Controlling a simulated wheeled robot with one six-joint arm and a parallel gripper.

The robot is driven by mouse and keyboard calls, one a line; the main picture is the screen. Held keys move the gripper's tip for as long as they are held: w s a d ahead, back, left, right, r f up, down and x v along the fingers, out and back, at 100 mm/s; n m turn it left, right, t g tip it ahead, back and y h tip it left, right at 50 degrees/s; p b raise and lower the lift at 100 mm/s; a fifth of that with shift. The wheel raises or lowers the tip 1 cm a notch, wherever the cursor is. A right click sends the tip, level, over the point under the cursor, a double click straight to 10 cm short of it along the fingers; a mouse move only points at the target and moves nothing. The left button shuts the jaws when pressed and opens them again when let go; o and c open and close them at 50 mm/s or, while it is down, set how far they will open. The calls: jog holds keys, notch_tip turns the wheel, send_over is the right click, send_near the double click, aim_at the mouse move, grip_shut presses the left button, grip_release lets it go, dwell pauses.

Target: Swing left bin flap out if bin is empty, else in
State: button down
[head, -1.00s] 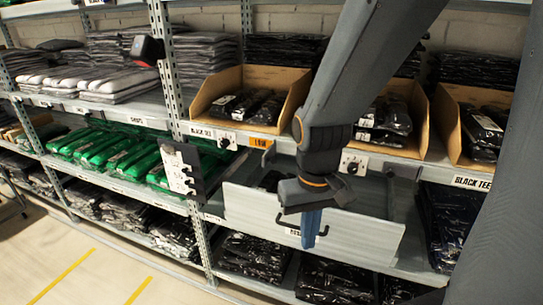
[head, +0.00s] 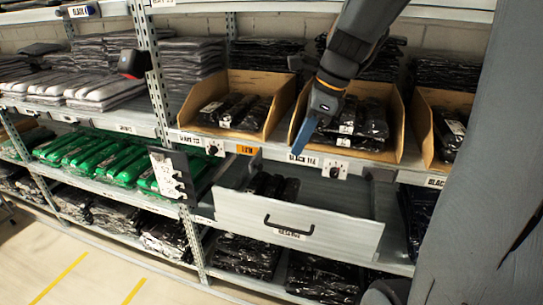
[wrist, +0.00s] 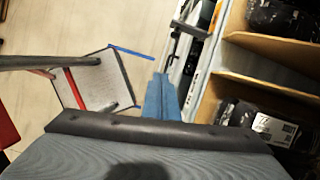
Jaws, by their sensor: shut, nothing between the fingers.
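The left cardboard bin (head: 279,118) on the middle shelf holds several black wrapped packs (head: 235,110), so it is not empty. An orange tag marked LOW (head: 247,150) shows on the shelf edge below its right side; I take this to be the flap, but cannot tell which way it is swung. My gripper (head: 303,140), with blue fingers, is shut and empty. It is in front of the middle bin (head: 396,135), right of the orange tag and apart from it. In the wrist view the blue fingers (wrist: 162,98) point toward the shelf front.
A grey drawer (head: 345,228) with a black handle stands pulled out below the bins, with black packs inside. A right bin (head: 425,125) also holds packs. Floor at lower left is clear.

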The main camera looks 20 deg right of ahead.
jog(key=shift+w+d+r+m, duration=0.2)
jog(key=shift+w+r+m, duration=0.05)
jog(key=shift+r+m, duration=0.25)
jog(key=shift+w+d+r+m, duration=0.15)
jog(key=shift+w+r+m, duration=0.05)
jog(key=shift+r+m, duration=0.3)
jog(key=shift+f, duration=0.1)
jog(key=w+a+f+p, duration=0.1)
jog(key=w+a+f, duration=0.3)
jog(key=f, duration=0.5)
jog(key=shift+w+a+f+p, duration=0.15)
jog(key=shift+w+a+p, duration=0.15)
jog(key=shift+a, duration=0.8)
jog(key=shift+p, duration=0.3)
